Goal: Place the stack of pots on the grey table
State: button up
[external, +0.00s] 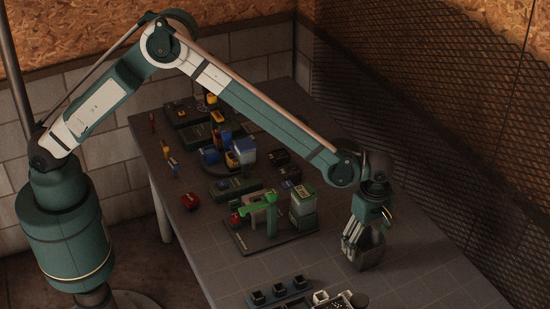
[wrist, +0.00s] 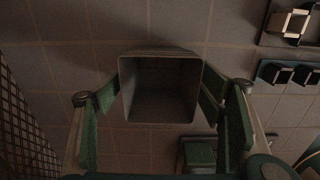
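The stack of pots (external: 368,256) is dark grey and square; in the external view it is at the right part of the grey table (external: 420,265), under my gripper (external: 362,238). In the wrist view the stack (wrist: 162,90) shows its open mouth upward toward the camera, with closely spaced rim lines at one edge. The green fingers of my gripper (wrist: 163,95) press against its left and right sides, so it is shut on the stack. The stack looks upright and at or just above the tabletop; whether its base touches is not clear.
Trays of small black pots (external: 280,291) lie at the front. Tools and battery packs fill the far end. A mesh wall (external: 430,110) runs along the right.

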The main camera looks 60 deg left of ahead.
jog(key=shift+r, duration=0.1)
notch_tip(320, 180, up, 12)
jog(key=p, duration=0.1)
dwell(0.8)
dwell(0.4)
jog(key=shift+a+r, duration=0.1)
jog(key=shift+r, duration=0.05)
